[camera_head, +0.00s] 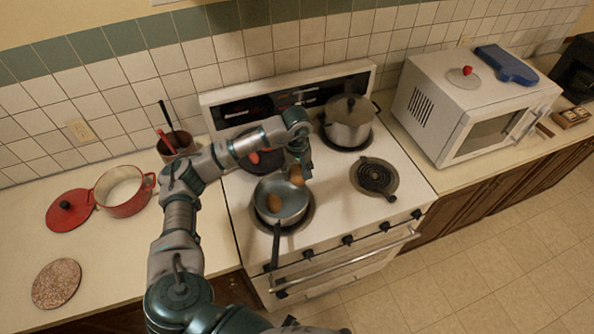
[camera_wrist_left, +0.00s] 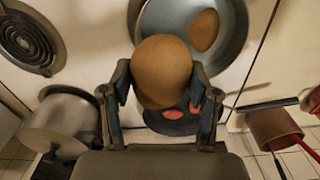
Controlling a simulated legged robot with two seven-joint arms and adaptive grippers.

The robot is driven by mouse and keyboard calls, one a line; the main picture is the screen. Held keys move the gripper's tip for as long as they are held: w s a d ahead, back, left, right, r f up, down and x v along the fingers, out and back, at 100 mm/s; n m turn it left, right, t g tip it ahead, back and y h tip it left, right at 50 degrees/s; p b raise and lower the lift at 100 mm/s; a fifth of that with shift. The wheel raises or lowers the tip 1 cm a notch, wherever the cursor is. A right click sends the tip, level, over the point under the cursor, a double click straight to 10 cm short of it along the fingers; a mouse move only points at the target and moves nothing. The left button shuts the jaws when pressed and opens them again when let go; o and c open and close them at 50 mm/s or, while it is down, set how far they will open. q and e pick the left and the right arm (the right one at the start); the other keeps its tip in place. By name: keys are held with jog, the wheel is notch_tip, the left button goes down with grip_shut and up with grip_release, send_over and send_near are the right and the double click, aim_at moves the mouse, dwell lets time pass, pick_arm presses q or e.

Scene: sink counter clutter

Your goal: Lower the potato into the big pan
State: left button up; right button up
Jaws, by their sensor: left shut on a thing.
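My left gripper (camera_head: 297,171) is shut on a brown potato (camera_head: 297,177), held over the right rim area of the big pan (camera_head: 292,213). In the left wrist view the potato (camera_wrist_left: 162,70) sits between the two fingers of the left gripper (camera_wrist_left: 160,88). The big pan (camera_wrist_left: 160,18) shows behind it. Another brown potato (camera_head: 273,202) lies inside the pan, also visible in the left wrist view (camera_wrist_left: 204,30). The pan stands on the front left burner with its dark handle toward the front. My right gripper is not in view.
A lidded steel pot (camera_head: 349,126) stands on the back right burner. A dark pan (camera_head: 256,163) with red things is partly behind my arm. The front right burner (camera_head: 375,177) is bare. A red pot (camera_head: 127,206) stands left; a microwave (camera_head: 436,108) stands right.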

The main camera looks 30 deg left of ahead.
pick_arm(q)
jog(key=shift+a+f, duration=0.15)
jog(key=shift+f, duration=0.25)
jog(key=f+b, duration=0.2)
jog(key=a+f+b, duration=0.1)
jog(key=f+b, duration=0.1)
jog(key=f, duration=0.1)
jog(key=a+f+b, duration=0.1)
jog(key=f+b, duration=0.1)
jog(key=shift+a+f, duration=0.1)
jog(key=shift+f, duration=0.3)
jog(key=shift+f+b, duration=0.25)
jog(key=shift+b, duration=0.15)
jog(key=shift+d+f, duration=0.2)
jog(key=shift+d, duration=0.45)
jog(key=shift+b, duration=0.3)
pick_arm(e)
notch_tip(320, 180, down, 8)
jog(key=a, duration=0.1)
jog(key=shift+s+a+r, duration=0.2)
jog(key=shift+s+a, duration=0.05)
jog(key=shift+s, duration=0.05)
